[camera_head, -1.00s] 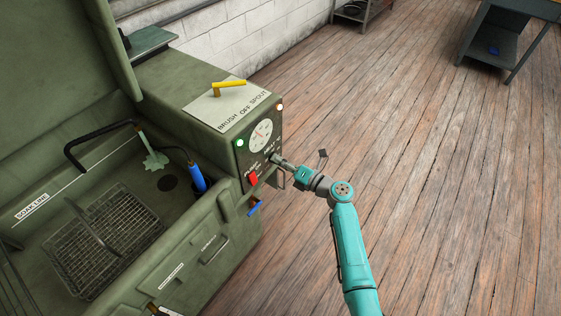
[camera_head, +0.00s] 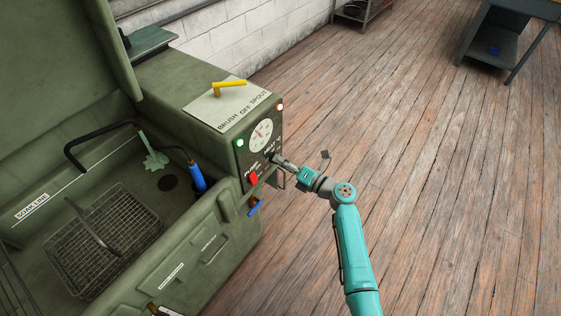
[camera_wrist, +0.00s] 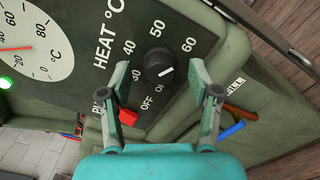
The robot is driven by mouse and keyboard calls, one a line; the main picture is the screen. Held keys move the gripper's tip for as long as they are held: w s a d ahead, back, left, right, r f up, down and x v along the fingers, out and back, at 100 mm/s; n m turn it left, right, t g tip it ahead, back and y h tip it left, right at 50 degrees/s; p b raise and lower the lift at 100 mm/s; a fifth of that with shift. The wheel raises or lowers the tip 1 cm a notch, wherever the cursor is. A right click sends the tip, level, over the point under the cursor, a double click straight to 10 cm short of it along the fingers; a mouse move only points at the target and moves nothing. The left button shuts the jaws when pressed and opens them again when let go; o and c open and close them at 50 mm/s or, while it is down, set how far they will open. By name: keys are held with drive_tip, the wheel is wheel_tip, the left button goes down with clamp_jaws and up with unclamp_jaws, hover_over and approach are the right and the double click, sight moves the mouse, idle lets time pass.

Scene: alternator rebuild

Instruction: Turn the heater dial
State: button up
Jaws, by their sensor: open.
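The heater dial (camera_wrist: 158,67) is a round black knob with a white pointer line, under the printed "HEAT °C" on the dark panel, with 40 and 60 marks around it. My gripper (camera_wrist: 160,75) is open in the wrist view, with one finger on each side of the dial. Contact between fingers and dial cannot be told. In the head view my gripper (camera_head: 275,159) is at the front panel of the green washer cabinet (camera_head: 175,105), and it hides the dial there.
A red switch (camera_head: 253,179) sits beside the dial, also in the wrist view (camera_wrist: 127,118). A gauge (camera_head: 261,135) and a lit green lamp (camera_head: 240,143) are above. A blue-handled valve (camera_head: 256,208) juts out below.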

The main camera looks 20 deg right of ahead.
drive_tip(key=v, duration=1.1)
